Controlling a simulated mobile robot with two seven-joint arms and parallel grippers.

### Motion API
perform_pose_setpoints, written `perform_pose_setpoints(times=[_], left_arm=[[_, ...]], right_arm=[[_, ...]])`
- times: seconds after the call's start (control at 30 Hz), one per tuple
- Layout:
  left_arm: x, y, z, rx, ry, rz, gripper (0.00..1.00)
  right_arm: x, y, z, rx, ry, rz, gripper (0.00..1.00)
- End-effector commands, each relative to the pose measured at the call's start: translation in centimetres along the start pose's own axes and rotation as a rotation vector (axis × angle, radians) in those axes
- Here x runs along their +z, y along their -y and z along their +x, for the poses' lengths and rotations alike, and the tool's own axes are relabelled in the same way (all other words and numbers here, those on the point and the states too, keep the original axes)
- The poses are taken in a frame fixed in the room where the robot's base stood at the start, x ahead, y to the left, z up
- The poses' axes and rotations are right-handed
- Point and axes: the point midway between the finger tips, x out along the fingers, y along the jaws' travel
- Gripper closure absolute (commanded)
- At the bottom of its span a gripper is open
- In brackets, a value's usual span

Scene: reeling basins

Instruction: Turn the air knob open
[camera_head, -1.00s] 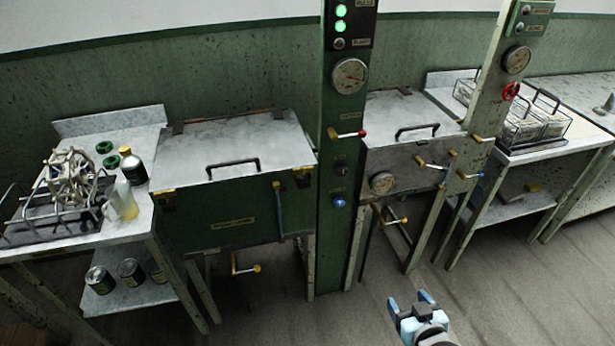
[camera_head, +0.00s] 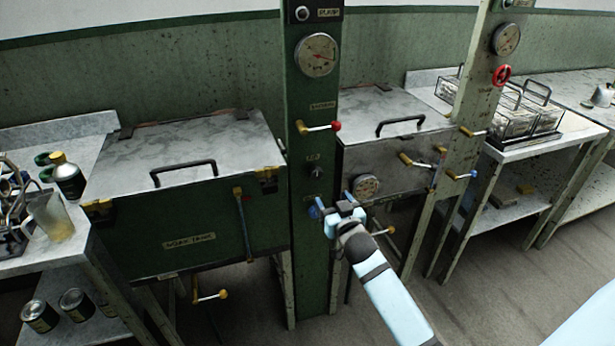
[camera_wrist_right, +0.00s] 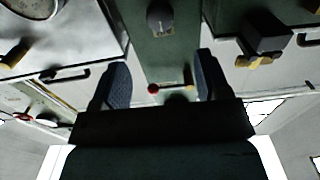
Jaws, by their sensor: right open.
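The labels are too small to read surely, so I cannot tell which knob is the air knob. In the right wrist view, a dark knob (camera_wrist_right: 160,17) stands ahead, between and beyond the open fingers (camera_wrist_right: 160,85). My left gripper is not in view.
The red-tipped lever (camera_head: 320,127) sticks out above the knobs. The floor in front is free.

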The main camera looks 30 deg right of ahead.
Motion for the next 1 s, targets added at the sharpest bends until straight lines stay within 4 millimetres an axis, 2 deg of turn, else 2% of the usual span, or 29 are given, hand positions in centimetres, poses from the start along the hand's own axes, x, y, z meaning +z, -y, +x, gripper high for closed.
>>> perform_pose_setpoints(times=[0.3,0.5,0.7,1.0], left_arm=[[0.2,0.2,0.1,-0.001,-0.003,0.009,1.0],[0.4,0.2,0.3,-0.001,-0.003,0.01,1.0],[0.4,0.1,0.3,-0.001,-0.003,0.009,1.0],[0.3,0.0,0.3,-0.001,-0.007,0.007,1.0]], right_arm=[[-0.1,0.0,6.6,0.0,-0.002,-0.002,0.31],[-0.1,0.0,10.3,0.0,-0.001,-0.001,0.31],[0.0,0.0,12.3,0.0,0.0,-0.001,0.31],[-0.1,0.0,12.7,-0.001,0.0,-0.001,0.31]])
